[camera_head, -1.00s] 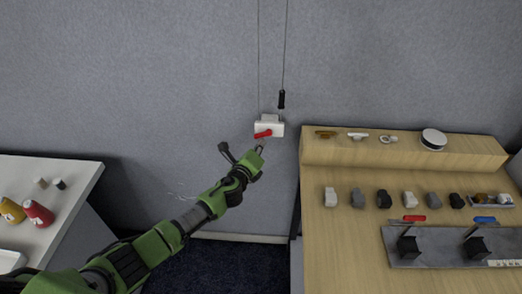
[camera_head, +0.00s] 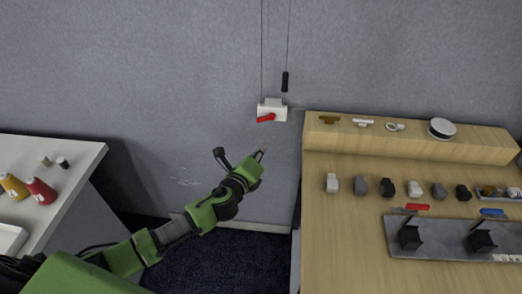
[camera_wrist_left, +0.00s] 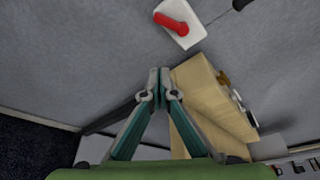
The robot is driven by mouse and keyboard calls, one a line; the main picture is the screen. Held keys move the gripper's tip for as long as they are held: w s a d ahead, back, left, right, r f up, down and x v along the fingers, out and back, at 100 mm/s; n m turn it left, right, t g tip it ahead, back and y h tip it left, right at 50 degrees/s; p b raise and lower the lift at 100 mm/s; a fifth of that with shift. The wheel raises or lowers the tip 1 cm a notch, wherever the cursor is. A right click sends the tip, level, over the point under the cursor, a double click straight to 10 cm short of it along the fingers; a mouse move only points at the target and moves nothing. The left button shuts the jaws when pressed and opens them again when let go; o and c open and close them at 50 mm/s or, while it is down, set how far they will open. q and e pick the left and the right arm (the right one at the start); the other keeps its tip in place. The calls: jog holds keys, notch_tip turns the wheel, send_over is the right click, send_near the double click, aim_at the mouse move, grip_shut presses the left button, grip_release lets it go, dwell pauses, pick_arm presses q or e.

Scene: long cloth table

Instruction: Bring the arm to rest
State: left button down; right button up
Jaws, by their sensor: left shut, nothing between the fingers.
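My left arm, green and black, comes in from the lower left in the head view. Its left gripper (camera_head: 263,151) is in front of the grey wall, below a white box (camera_head: 273,112) with a red lever (camera_head: 265,118). In the left wrist view, the left gripper (camera_wrist_left: 160,72) is shut with its fingertips together and nothing between them. The white box (camera_wrist_left: 194,36) and red lever (camera_wrist_left: 172,24) are beyond the fingertips there, apart from them. My right gripper is not in view.
A wooden table (camera_head: 345,240) stands at the right with several small blocks and a grey plate (camera_head: 440,243) with red and blue handles. A white table (camera_head: 70,190) at the left holds a yellow can (camera_head: 13,187) and a red can (camera_head: 40,191). Dark floor lies between them.

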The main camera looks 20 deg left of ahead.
pick_arm(q)
jog(key=shift+s+a+r, duration=0.1)
jog(key=shift+s+a, duration=0.05)
jog(key=shift+s, duration=0.2)
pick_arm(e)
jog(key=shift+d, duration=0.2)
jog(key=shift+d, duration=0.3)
